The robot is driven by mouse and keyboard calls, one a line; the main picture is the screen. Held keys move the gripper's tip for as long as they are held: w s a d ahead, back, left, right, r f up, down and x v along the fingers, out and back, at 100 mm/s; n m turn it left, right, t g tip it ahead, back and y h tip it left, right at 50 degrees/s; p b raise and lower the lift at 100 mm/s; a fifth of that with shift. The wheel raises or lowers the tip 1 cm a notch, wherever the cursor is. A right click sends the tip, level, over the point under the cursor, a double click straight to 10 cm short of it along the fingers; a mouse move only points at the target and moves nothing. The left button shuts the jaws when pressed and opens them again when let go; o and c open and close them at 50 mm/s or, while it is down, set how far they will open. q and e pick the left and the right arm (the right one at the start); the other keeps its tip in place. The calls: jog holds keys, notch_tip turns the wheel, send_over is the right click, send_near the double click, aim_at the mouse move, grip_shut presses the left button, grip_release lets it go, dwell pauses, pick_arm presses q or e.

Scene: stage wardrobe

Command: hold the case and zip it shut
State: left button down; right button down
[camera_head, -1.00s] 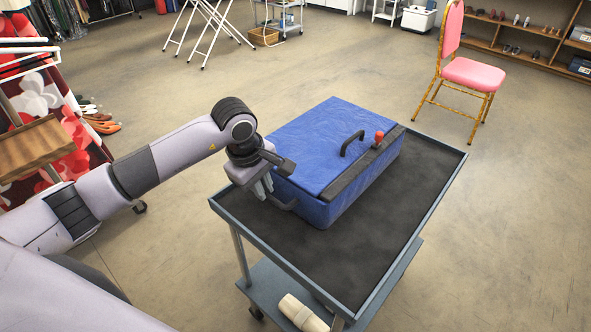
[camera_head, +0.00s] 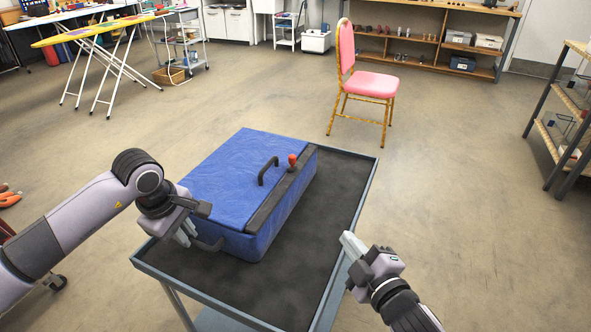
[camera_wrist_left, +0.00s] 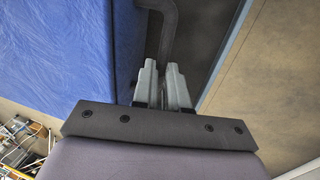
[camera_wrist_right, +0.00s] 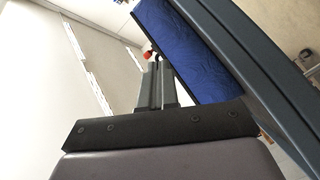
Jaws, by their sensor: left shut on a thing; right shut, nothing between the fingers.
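The blue case (camera_head: 225,185) lies flat on the dark cart top. It has a dark zip strip (camera_head: 272,207) along its right top edge, a black handle (camera_head: 266,168) on the lid and a red zip pull (camera_head: 292,159) near the strip's far end. My left gripper (camera_head: 187,236) is shut on the case's dark side handle (camera_head: 212,245) at the near left end; the handle also shows in the left wrist view (camera_wrist_left: 168,28). My right gripper (camera_head: 350,243) is shut and empty, to the right of the case over the cart's right edge. The right wrist view shows the case (camera_wrist_right: 195,50) and the red pull (camera_wrist_right: 146,56) beyond its fingers.
The cart (camera_head: 345,170) has a raised grey rim and bare dark surface right of and in front of the case. A pink chair (camera_head: 368,84) stands behind it. Shelves (camera_head: 570,120) stand at the right. An ironing board (camera_head: 95,30) is at the back left.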

jog(key=w+a+r+n+y, duration=0.3)
jog(key=a+r+n, duration=0.2)
jog(key=a+n, duration=0.25)
send_near(292, 163)
jog(key=shift+s+a+x, duration=0.35)
jog(key=shift+a+x, duration=0.2)
jog(key=shift+x, duration=2.65)
jog(key=shift+w+r+n, duration=0.2)
jog(key=shift+r+n, duration=0.05)
jog(key=shift+r, duration=0.05)
jog(key=shift+w+d, duration=0.1)
